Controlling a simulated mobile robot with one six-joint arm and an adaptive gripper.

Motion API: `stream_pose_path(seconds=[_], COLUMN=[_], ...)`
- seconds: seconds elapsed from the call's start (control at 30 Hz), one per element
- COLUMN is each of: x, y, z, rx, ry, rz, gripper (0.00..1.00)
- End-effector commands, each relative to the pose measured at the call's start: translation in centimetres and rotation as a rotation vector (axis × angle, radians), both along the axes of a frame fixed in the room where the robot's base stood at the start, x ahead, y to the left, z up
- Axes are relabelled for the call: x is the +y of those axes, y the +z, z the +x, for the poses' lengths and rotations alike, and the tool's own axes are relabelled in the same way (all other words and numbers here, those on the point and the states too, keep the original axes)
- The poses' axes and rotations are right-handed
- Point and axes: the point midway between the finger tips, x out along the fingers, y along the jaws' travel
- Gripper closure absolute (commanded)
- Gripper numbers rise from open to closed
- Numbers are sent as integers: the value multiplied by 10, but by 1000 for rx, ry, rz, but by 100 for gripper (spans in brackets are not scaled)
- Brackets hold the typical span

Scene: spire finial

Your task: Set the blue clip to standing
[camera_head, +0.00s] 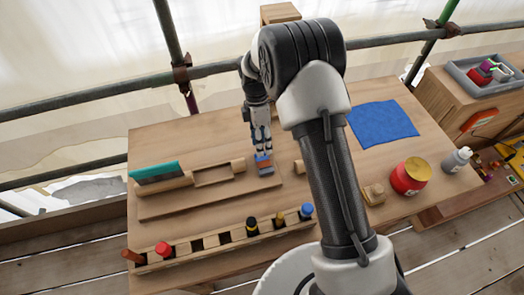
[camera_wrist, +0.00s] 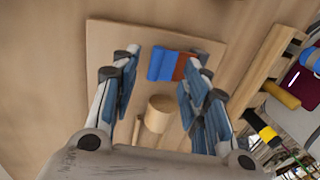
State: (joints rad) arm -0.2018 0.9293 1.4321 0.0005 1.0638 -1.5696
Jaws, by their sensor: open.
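A small block with a blue part and a red-brown part, which looks like the blue clip (camera_head: 264,168), is on the right end of a flat wooden board (camera_head: 200,205). In the wrist view the blue clip (camera_wrist: 163,64) shows its blue face beside the red-brown part. My gripper (camera_head: 262,151) points down just over it. In the wrist view my gripper (camera_wrist: 164,66) is open, with one finger on each side of the clip and gaps between. I cannot tell how far the fingertips are above it, or whether it stands or lies.
A wooden holder (camera_head: 218,173) with a teal-edged tool (camera_head: 155,172) stands left of the clip. A wooden cylinder (camera_wrist: 157,112) is close by. A slotted rack (camera_head: 226,238) with several handled tools runs along the front. A blue cloth (camera_head: 382,123) and red jar (camera_head: 408,178) are right.

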Motion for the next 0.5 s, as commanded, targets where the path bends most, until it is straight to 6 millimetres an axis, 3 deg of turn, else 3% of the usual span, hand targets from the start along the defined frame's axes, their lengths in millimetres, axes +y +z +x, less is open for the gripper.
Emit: stream_pose_path(seconds=[0.2, 0.5], x=[-2, -2], y=[-25, -29], z=[-7, -8], rx=[2, 0], ry=[0, 0], rz=[0, 0], gripper=[58, 58])
